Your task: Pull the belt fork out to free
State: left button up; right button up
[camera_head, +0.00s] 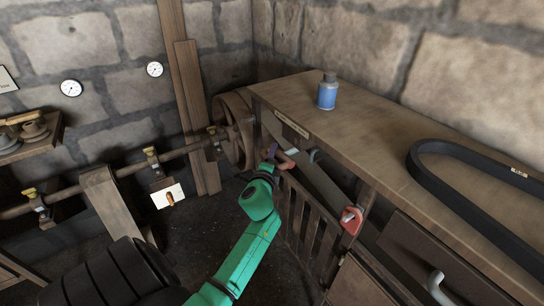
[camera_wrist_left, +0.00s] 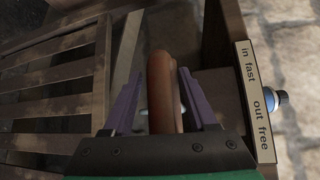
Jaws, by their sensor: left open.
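My left gripper (camera_head: 279,154) is at the left end of the workbench, beside the large wheel. In the left wrist view its two purple fingers (camera_wrist_left: 160,88) are open, one on each side of a rounded brown handle (camera_wrist_left: 164,74), which appears to be the belt fork's. A gap shows on the left of the handle; whether the right finger touches it I cannot tell. A plate (camera_wrist_left: 255,103) reading "in fast, out free" is on the bench edge; it also shows in the head view (camera_head: 292,124). The fork itself is mostly hidden. My right gripper is not in view.
The bench top (camera_head: 390,140) carries a blue bottle (camera_head: 327,95) and a black belt loop (camera_head: 430,175). The wheel (camera_head: 232,125) and shaft (camera_head: 120,170) stand left. Wooden posts (camera_head: 188,100) lean behind.

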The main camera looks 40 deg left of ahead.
pick_arm(q)
grip_shut()
jog(key=shift+s, duration=0.1)
